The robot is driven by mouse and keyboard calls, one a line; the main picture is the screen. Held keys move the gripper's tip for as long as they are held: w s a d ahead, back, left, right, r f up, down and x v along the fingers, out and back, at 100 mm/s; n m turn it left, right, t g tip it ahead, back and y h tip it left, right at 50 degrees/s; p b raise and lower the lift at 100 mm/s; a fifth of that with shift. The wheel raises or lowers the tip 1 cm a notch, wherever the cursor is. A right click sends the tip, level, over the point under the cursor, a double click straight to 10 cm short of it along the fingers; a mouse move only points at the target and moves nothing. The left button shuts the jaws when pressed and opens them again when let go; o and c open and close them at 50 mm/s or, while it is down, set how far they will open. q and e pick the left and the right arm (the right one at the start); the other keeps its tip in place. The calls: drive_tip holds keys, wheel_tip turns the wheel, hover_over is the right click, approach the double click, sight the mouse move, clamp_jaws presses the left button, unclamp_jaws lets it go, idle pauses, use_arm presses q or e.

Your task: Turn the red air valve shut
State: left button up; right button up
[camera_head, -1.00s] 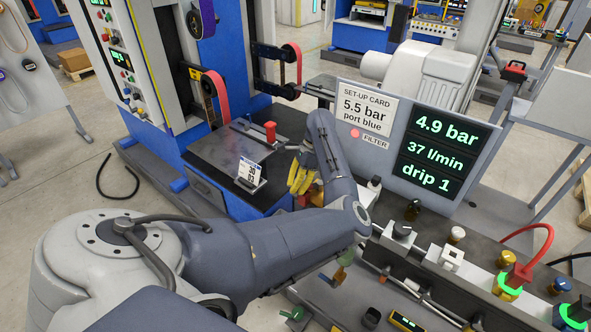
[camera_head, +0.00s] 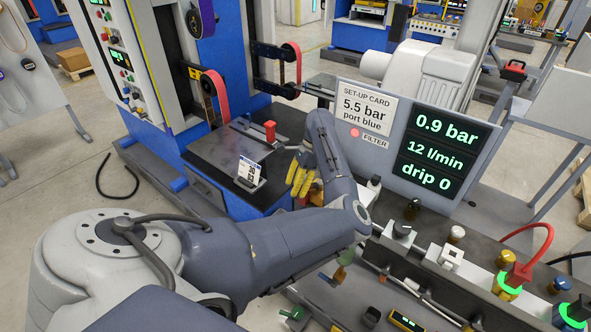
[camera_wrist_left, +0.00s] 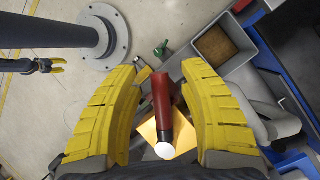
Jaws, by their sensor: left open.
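In the left wrist view a red handle (camera_wrist_left: 161,100) with a dark band and a pale round end lies between my left fingers, above an orange-yellow surface. I take it for the red air valve's handle. My left gripper (camera_wrist_left: 160,78) is open around it, with a gap on both sides. In the head view my left gripper's yellow fingers (camera_head: 301,178) show beyond my forearm, which hides most of the valve. The panel display (camera_head: 436,157) reads 0.9 bar, 12 l/min, drip 0.
A set-up card (camera_head: 366,110) reads 5.5 bar, port blue. The fixture's right side carries knobs, fittings and a red plug (camera_head: 517,275) with a hose. A red post (camera_head: 270,131) and a small printed stand (camera_head: 250,173) are on the dark machine table behind.

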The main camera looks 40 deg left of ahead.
use_arm(q)
drive_tip(key=v, duration=1.2)
drive_tip(key=shift+f, duration=0.1)
drive_tip(key=w+d+r+m+t+y, duration=0.15)
drive_tip(key=d+m, duration=0.25)
drive_tip(key=m, duration=0.9)
drive_tip(key=d+r+m+t+y, duration=0.1)
drive_tip(key=d+r+m+y, duration=0.3)
drive_tip(key=m, duration=1)
drive_tip(key=s+a+f+m, duration=0.1)
drive_tip(key=a+f+m, duration=0.1)
drive_tip(key=f, duration=0.3)
drive_tip(key=s+a+f+m+h, duration=0.1)
drive_tip(key=a+f+m, duration=0.1)
drive_tip(key=f, duration=0.3)
drive_tip(key=s+a+f+m+h, duration=0.1)
drive_tip(key=a+f+m, duration=0.1)
drive_tip(key=f+m, duration=0.2)
drive_tip(key=shift+s+f, duration=0.15)
drive_tip(key=shift+f, duration=0.4)
drive_tip(key=shift+s+f, duration=0.15)
drive_tip(key=shift+f, duration=0.4)
